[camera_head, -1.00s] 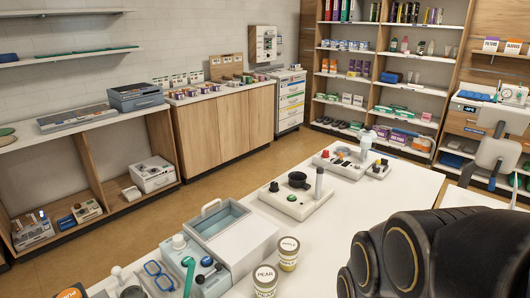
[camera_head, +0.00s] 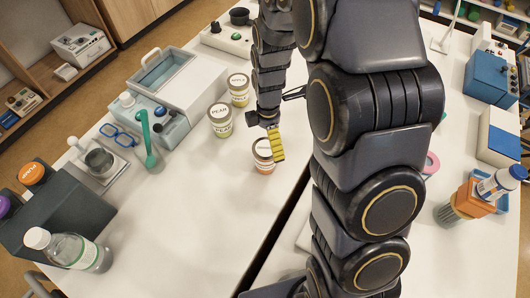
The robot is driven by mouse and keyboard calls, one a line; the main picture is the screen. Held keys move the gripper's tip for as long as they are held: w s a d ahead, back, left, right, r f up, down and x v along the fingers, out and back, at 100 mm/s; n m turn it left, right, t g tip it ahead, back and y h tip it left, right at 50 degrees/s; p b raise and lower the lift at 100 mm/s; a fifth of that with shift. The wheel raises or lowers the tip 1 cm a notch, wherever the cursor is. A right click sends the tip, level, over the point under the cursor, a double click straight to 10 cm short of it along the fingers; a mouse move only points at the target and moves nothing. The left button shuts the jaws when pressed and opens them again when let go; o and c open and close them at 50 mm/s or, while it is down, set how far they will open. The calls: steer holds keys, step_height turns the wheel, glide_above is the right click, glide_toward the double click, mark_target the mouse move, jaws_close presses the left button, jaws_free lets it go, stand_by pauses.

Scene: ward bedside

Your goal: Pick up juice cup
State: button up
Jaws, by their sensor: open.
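Three small white-lidded cups stand on the white table (camera_head: 185,215). One cup with an orange-red label band (camera_head: 265,163) is right at my gripper (camera_head: 268,140), which hides part of its lid. A cup lettered PEAR (camera_head: 220,121) with a yellow-green band stands to its upper left. Another yellow-green cup (camera_head: 239,90) stands farther back. My gripper is open and points down at the near cup. A yellow finger pad shows at that cup's right side; whether it touches is unclear. The other finger is hard to make out.
A grey-blue bin (camera_head: 165,70), blue dispenser box (camera_head: 160,128), green-handled tool (camera_head: 148,140) and blue glasses (camera_head: 120,136) lie left. A clear bottle (camera_head: 68,250) stands front left. A dark gap (camera_head: 275,240) splits the table. My arm covers the centre right.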

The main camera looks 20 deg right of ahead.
mark_target(265, 148)
steer(key=f, duration=0.5)
steer(key=shift+s+a+f, duration=0.1)
steer(key=shift+s+a, duration=0.25)
steer(key=shift+s, duration=0.05)
steer(key=shift+c, duration=0.4)
steer(key=c, duration=1.1)
